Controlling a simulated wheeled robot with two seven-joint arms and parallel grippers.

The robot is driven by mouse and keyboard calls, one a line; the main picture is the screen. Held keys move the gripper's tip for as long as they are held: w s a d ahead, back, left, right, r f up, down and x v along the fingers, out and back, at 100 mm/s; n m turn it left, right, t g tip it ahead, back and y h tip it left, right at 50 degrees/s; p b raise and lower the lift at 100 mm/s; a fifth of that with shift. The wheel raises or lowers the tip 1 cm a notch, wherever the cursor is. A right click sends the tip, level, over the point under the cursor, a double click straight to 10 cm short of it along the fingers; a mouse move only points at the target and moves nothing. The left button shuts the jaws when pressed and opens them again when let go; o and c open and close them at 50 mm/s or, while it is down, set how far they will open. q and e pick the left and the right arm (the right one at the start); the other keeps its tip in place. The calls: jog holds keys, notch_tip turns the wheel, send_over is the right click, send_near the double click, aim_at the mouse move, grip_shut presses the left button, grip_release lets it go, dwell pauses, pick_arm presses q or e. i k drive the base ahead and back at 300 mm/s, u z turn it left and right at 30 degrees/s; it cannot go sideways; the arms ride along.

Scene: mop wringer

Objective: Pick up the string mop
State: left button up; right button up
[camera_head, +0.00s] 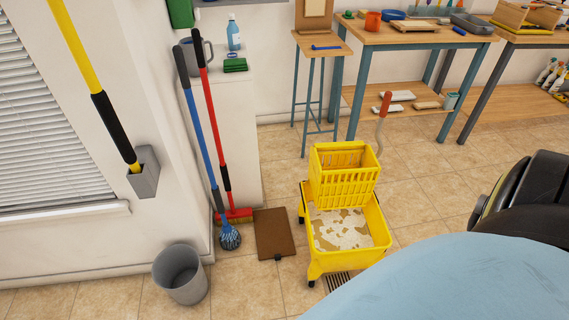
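A blue-handled tool (201,141) with a blue and white fibrous head (229,237) leans against the white cabinet, head down on the floor. A yellow pole (76,45) with a black grip (115,127) slants down into a grey wall holder (144,173) at the left; its upper end is out of view. I cannot tell for sure which of these is the string mop. A yellow mop bucket (374,227) with a yellow wringer basket (342,188) stands on the floor, with murky water inside. Neither of my grippers is in view.
A red-handled broom (215,125) leans beside the blue-handled tool. A grey bin (180,275) and a brown board (274,233) are on the floor nearby. A stool (318,48) and workbenches (409,35) stand behind.

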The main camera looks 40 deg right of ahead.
aim_at(229, 238)
jog(key=z, duration=1.55)
jog(key=i, duration=1)
